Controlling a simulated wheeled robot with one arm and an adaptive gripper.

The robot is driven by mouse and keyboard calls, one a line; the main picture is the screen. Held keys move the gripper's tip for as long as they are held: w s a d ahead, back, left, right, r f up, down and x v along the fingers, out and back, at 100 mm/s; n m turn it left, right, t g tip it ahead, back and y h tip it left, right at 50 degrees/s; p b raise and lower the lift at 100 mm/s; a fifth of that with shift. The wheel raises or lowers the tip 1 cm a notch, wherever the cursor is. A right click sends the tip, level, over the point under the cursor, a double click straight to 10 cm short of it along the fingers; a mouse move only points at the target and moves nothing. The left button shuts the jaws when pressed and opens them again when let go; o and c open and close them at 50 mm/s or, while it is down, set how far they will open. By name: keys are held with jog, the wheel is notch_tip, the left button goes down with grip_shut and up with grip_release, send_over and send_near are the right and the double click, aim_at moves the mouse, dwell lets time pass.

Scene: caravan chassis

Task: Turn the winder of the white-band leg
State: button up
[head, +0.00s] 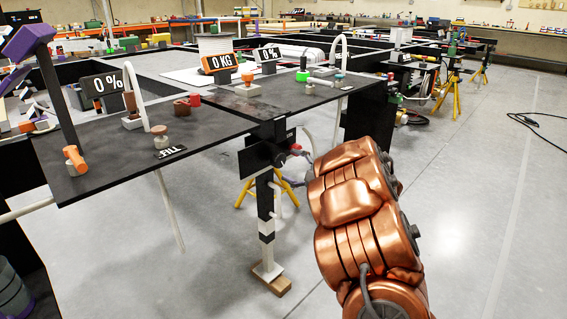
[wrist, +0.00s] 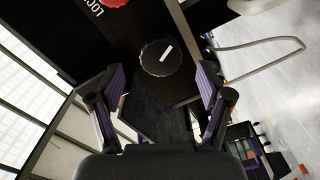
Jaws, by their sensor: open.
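The white-band leg (head: 266,228) stands upright below the chassis edge, black with white bands, its foot on a wooden block. In the wrist view a round black knob with a white mark (wrist: 155,62), likely the winder, is on a dark panel. It lies ahead of my fingers, roughly centred between them; I see no contact. My gripper (wrist: 161,88) is open and empty, one finger at each side.
A red knob (wrist: 114,3) beside lettering is at the wrist view's top edge. A grey bent tube (wrist: 262,47) is on the right. The dark chassis panel (head: 100,145) overhangs left of the leg. Yellow stands (head: 447,95) are farther back. The floor at right is clear apart from a cable.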

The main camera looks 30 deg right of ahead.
jog(key=v, duration=0.7)
dwell(0.4)
jog(key=w+d+r+m+g+h+p, duration=0.1)
jog(key=d+r+m+h+p, duration=0.1)
jog(key=r+h+p, duration=0.4)
jog(key=w+d+r+m+g+h+p, duration=0.15)
jog(key=r+p, duration=0.25)
jog(key=r, duration=0.4)
jog(key=s+r+m+g+h+p, duration=0.35)
jog(key=r+m+p, duration=0.35)
jog(key=r+p, duration=0.25)
jog(key=s+a+r+m+g+y+p, duration=0.1)
jog(key=s+a+r+g+y+p, duration=0.1)
jog(key=s+a+r+g+p, duration=0.2)
jog(key=s+a+r+m+g+y+p, duration=0.2)
jog(key=s+a+r+g+p, duration=0.2)
jog(key=s+a+p, duration=0.6)
jog(key=s+a+r+m+g+y+p, duration=0.1)
jog(key=s+a+r+g+y+p, duration=0.2)
jog(key=s+a, duration=1.7)
jog(key=a+r+g+p, duration=0.1)
jog(key=g+p, duration=0.1)
jog(key=p, duration=0.2)
jog(key=shift+s+p, duration=0.3)
jog(key=shift+d+m, duration=0.1)
jog(key=shift+m, duration=0.15)
jog(key=shift+c, duration=0.3)
